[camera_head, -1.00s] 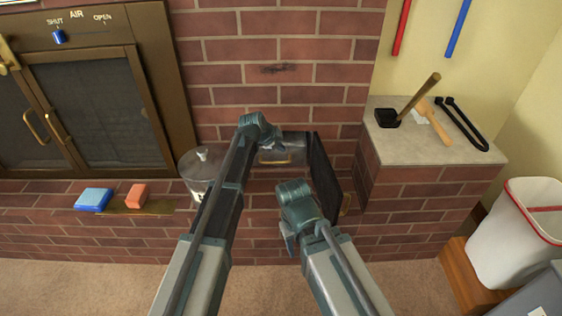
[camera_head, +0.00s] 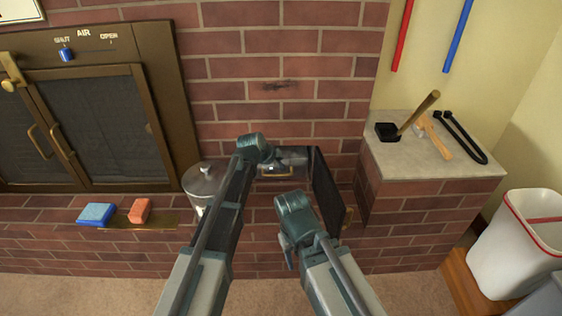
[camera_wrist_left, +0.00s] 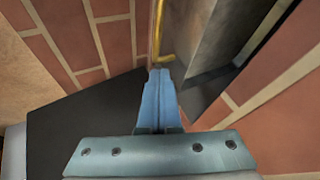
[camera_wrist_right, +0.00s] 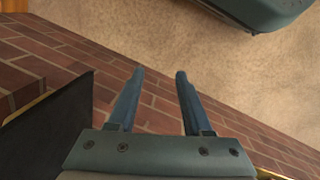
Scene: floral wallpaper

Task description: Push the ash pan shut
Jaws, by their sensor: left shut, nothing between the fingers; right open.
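The ash pan (camera_head: 268,172) is a grey metal box with a brass handle, in a brick opening in the head view. Its dark door (camera_head: 328,190) stands swung open to the right. My left gripper (camera_head: 290,157) is shut and empty at the pan, partly hidden by its own wrist. In the left wrist view its fingertips (camera_wrist_left: 160,74) are close to the brass handle (camera_wrist_left: 159,35), beside a grey metal side; I cannot tell whether they touch. My right gripper (camera_head: 287,250) is low in front of the opening. In the right wrist view its fingers (camera_wrist_right: 155,85) are open and empty.
A lidded metal pot (camera_head: 203,180) stands left of my left arm. A blue sponge (camera_head: 96,214) and an orange block (camera_head: 139,210) lie on the hearth ledge. A brick pedestal (camera_head: 425,158) with tools and a white bin (camera_head: 517,245) stand to the right.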

